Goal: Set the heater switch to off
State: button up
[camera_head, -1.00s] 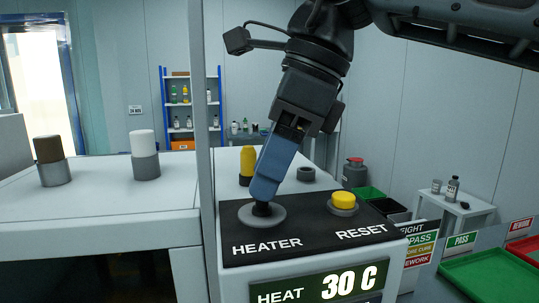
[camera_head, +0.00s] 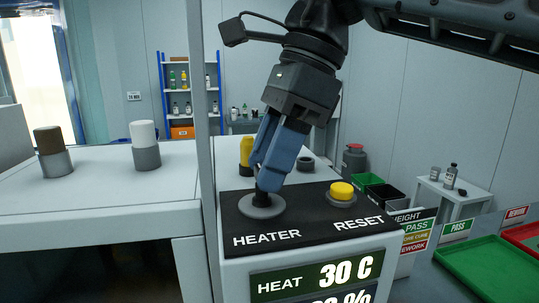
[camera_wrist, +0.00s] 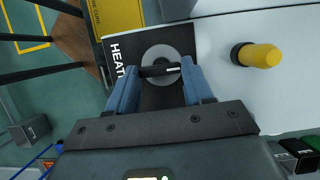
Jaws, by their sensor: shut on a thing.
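The heater switch (camera_head: 262,207) is a grey round disc with a dark lever on the black panel top, above the word HEATER. In the wrist view the switch (camera_wrist: 160,53) shows its dark lever lying crosswise between the fingers, with a white mark on it. My gripper (camera_head: 268,185) has blue fingers, tilted down over the disc and shut on the lever. In the wrist view my gripper (camera_wrist: 160,75) has one finger at each end of the lever. The fingers partly hide the lever in the head view. No on or off marks are readable.
A yellow RESET button (camera_head: 342,191) sits right of the switch. A display (camera_head: 318,278) below reads HEAT 30 C. A yellow-topped post (camera_head: 246,155) stands behind the panel. A grey upright post (camera_head: 203,130) rises at its left. Green and red trays lie at the right.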

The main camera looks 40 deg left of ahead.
jog(key=o, duration=1)
jog(key=shift+o, duration=0.2)
jog(key=shift+r, duration=0.1)
jog(key=b+v, duration=0.1)
jog(key=v, duration=0.6)
jog(key=shift+r, duration=0.3)
